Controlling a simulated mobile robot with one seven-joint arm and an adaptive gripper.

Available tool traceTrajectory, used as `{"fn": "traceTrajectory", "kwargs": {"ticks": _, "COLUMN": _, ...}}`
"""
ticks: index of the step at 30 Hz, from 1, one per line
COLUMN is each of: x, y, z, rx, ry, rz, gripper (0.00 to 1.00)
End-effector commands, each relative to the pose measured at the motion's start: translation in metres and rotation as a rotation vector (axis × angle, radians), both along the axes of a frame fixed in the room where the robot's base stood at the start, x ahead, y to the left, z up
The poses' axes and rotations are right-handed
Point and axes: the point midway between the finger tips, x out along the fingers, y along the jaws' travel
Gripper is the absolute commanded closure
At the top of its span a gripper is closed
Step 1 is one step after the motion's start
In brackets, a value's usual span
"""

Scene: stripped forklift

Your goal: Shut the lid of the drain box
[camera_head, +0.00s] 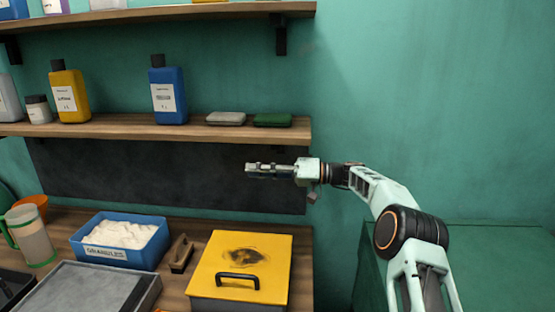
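A box with a yellow lid (258,257) stands at the front right of the wooden bench. The lid has a black handle and a dark stain, and it looks flat over the grey body (240,304). No label names the drain box, so I cannot tell for sure that this is it. My gripper (249,169) is in the air, above and behind the yellow lid, pointing left. It touches nothing that I can see. Its fingers are small and seen from the side, so their opening is unclear.
A blue tub of white granules (120,232), a brush (181,253), a clear jug (30,235) and a flat grey case (85,288) stand left of the yellow lid. A shelf (170,127) with bottles and two pads runs behind. The right side is open.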

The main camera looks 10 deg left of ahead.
Motion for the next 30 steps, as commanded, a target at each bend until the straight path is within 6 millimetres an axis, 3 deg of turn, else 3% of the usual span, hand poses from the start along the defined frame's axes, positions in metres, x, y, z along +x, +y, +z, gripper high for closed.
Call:
{"fn": "traceTrajectory", "kwargs": {"ticks": 4, "x": 0.007, "y": 0.001, "z": 0.005, "rx": -0.002, "ry": 0.041, "rz": -0.001, "gripper": 0.73}}
{"fn": "traceTrajectory", "kwargs": {"ticks": 9, "x": 0.009, "y": -0.032, "z": -0.002, "rx": -0.001, "ry": 0.038, "rz": -0.003, "gripper": 0.73}}
{"fn": "traceTrajectory", "kwargs": {"ticks": 15, "x": 0.010, "y": -0.051, "z": -0.001, "rx": -0.002, "ry": 0.039, "rz": -0.001, "gripper": 0.73}}
{"fn": "traceTrajectory", "kwargs": {"ticks": 30, "x": 0.008, "y": -0.056, "z": 0.002, "rx": -0.012, "ry": 0.041, "rz": 0.005, "gripper": 0.73}}
